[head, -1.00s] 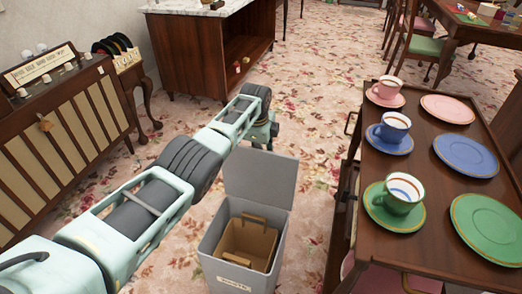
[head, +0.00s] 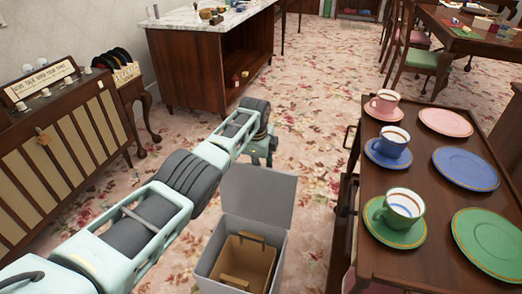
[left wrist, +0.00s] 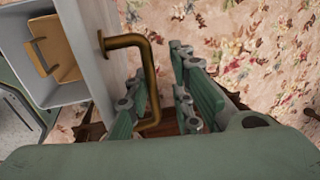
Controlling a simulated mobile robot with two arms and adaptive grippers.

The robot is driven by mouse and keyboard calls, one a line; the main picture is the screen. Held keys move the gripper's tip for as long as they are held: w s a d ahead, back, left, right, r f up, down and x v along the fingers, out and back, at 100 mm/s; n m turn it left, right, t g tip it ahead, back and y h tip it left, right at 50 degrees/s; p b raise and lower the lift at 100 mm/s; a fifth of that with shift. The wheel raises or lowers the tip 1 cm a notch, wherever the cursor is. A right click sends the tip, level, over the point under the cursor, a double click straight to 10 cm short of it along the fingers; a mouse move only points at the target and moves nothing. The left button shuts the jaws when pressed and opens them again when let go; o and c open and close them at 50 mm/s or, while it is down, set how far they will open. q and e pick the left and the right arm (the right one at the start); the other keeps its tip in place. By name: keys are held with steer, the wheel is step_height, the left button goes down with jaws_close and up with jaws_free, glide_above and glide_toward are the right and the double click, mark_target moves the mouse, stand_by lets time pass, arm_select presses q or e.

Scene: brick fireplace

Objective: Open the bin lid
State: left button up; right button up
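The grey bin (head: 211,270) stands on the floral carpet with its lid (head: 258,198) raised upright at the far side. A tan inner bucket (head: 247,262) shows inside. My left gripper (head: 263,157) is just behind the lid's top edge in the head view, its fingertips partly hidden there. In the left wrist view, its fingers (left wrist: 160,90) are apart, with the bent brass handle (left wrist: 153,75) on the lid's outer face between them. I cannot tell whether either finger touches the handle. The tan bucket also shows there (left wrist: 60,47). My right gripper is out of view.
A dark wooden trolley (head: 421,190) with cups and plates stands close on the right. A marble-topped cabinet (head: 183,75) is behind the bin, and a wooden radio-like cabinet (head: 60,160) is at left. Carpet between them is clear.

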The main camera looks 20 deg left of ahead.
arm_select(q)
step_height(320, 180, up, 8)
steer(key=w+b, duration=0.2)
steer(key=shift+r+b, duration=0.2)
steer(key=shift+b, duration=0.15)
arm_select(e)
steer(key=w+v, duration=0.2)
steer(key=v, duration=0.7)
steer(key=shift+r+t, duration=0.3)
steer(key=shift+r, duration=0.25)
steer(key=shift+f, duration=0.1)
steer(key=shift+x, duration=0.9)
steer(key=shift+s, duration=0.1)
